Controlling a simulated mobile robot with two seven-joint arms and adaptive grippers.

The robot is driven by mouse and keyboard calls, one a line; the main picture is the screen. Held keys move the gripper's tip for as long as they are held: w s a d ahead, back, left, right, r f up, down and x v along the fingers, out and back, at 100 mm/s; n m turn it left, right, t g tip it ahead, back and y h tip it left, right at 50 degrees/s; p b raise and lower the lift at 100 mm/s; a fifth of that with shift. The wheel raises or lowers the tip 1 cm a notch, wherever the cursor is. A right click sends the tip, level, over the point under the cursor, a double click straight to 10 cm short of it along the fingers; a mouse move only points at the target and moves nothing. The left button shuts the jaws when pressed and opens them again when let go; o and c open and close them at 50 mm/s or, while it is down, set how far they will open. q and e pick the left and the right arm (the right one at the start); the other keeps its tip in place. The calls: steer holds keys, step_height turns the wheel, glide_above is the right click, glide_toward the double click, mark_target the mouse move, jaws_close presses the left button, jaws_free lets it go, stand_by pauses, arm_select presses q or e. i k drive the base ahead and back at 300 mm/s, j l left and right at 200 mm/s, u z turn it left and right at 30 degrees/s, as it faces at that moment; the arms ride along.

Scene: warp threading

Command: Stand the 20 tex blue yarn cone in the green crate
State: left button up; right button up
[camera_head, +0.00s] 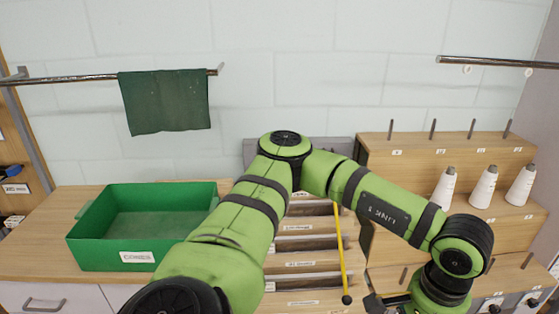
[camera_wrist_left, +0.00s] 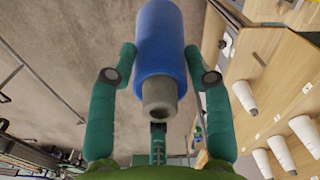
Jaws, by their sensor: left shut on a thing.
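My left gripper (camera_wrist_left: 160,77) is shut on a blue yarn cone (camera_wrist_left: 162,38) in the left wrist view. The blue winding sits between the two fingers, and the bare grey nose of the cone (camera_wrist_left: 159,96) points toward the camera. No tex label can be read on it. In the head view my left arm reaches across to the lower right, and the held cone is not visible there. The green crate (camera_head: 122,257), labelled CONES, stands on the counter at the left; the part of its floor that shows is bare. My right gripper is not in view.
A slatted wooden unit with a yellow rod (camera_head: 341,250) is in the middle. A green cloth (camera_head: 165,101) hangs on a rail above the crate.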

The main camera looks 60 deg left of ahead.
mark_target(153, 224)
steer(key=k+u, duration=0.1)
steer(key=u, duration=1.25)
